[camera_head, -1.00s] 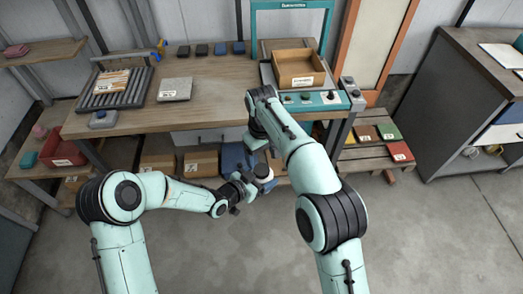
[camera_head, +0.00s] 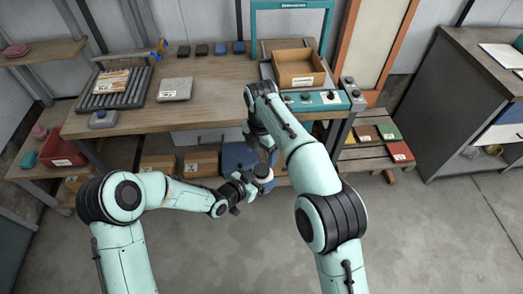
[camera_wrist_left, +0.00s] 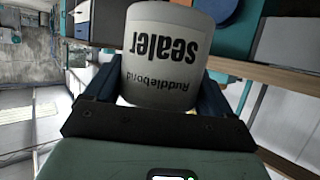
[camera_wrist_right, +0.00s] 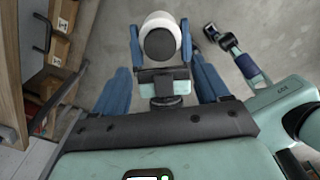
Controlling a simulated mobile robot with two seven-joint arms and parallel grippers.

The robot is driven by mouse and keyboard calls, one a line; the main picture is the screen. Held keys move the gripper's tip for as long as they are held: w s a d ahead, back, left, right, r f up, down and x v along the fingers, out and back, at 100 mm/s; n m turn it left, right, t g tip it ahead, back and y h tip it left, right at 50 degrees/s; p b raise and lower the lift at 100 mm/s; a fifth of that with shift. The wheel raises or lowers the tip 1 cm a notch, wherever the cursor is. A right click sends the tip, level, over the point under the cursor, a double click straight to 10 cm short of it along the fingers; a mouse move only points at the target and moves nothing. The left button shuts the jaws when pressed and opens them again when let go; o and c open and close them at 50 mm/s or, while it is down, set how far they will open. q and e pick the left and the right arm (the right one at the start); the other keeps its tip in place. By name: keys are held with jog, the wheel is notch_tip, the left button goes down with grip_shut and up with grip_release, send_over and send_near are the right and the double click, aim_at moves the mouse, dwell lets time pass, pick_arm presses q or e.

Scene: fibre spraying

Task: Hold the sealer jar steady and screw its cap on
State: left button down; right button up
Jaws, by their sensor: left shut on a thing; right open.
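The white sealer jar (camera_head: 264,173) is held upright by my left gripper (camera_head: 246,184), below the front edge of the bench. In the left wrist view the jar (camera_wrist_left: 165,60) sits between both fingers, its dark lettering upside down. My right gripper (camera_head: 262,150) is just above the jar.
The wooden bench (camera_head: 220,98) stands behind the jar. It carries a roller rack (camera_head: 115,88), a grey slab (camera_head: 175,89) and a cardboard tray (camera_head: 298,68). Boxes (camera_head: 200,163) stand beneath. A low pallet (camera_head: 368,158) lies right. The floor in front is clear.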

aim_at(261, 169)
dwell(0.4)
jog(key=shift+f, duration=4)
jog(key=c, duration=1.1)
jog(key=m, duration=0.9)
jog(key=shift+m, duration=0.3)
